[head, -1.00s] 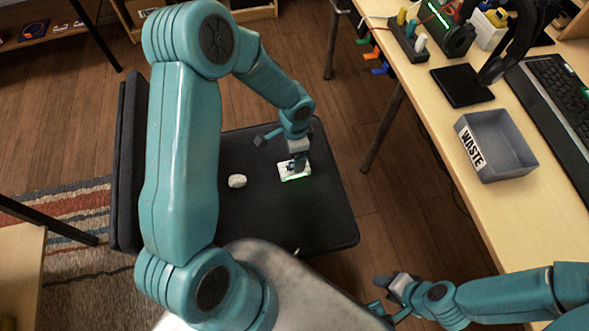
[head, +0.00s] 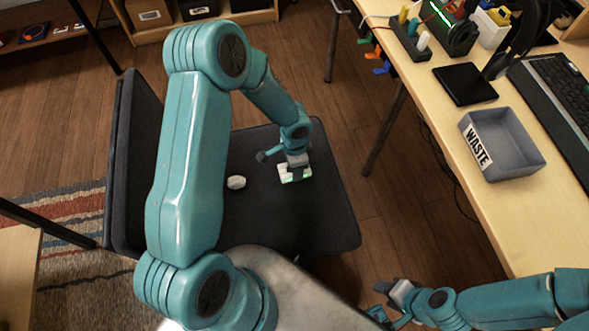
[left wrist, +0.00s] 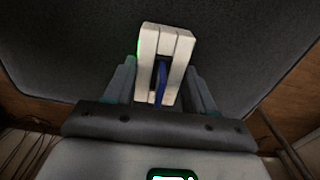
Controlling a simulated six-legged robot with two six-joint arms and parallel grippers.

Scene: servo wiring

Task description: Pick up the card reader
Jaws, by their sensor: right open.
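The card reader, a small white block with green light at its edge (head: 294,177), lies on the dark padded seat. In the left wrist view the white block (left wrist: 165,42) shows a dark slot with a blue piece in it. My left gripper (head: 297,166) points down right over the reader. In the wrist view its two fingers stand on either side of the block, close to its sides; I cannot tell whether they touch it. My right gripper (head: 384,300) is open and empty, low on the right, away from the reader.
A small whitish lump (head: 236,182) lies on the dark seat (head: 262,222) left of the reader. The seat's backrest rises at left. The wooden desk at right holds a grey WASTE bin (head: 518,160), a black pad (head: 465,85) and a keyboard (head: 555,85).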

